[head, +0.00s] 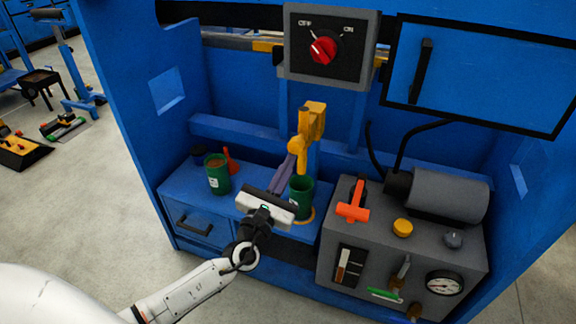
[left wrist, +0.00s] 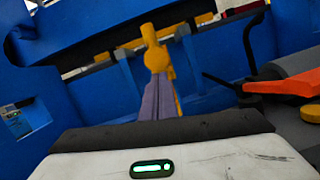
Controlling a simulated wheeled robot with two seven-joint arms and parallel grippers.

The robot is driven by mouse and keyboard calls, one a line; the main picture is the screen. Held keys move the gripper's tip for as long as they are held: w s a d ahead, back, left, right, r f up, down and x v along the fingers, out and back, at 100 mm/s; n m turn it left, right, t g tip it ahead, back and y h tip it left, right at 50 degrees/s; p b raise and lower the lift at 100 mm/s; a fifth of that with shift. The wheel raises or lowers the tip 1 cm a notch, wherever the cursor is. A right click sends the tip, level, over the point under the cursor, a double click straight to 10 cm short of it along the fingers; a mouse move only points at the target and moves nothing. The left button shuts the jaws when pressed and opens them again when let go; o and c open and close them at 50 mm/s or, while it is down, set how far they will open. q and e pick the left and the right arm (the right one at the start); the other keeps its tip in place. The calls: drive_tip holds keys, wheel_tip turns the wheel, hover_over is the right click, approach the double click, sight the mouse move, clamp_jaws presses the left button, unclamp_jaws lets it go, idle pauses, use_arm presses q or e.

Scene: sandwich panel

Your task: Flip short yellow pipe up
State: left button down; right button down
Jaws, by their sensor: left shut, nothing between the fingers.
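The short yellow pipe (head: 312,121) stands out from the blue panel at mid-picture, with its upper part pointing up and a rounded joint at its lower left. It also shows in the left wrist view (left wrist: 155,57), straight beyond the fingers, with a thin yellow part running down behind them. My left gripper (head: 291,160) is shut and empty, its grey-purple fingers pointing up at the rounded joint. In the left wrist view its fingertips (left wrist: 156,80) are just below the joint and overlap it. I cannot tell whether they touch. My right gripper is not in view.
A green can (head: 217,179) and another green can (head: 301,203) stand on the blue shelf near my left gripper. A grey box with an orange lever (head: 353,205) and motor (head: 450,195) fills the right. A red dial (head: 323,50) sits above the pipe.

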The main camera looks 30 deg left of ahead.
use_arm(q)
drive_tip(key=shift+r, duration=0.4)
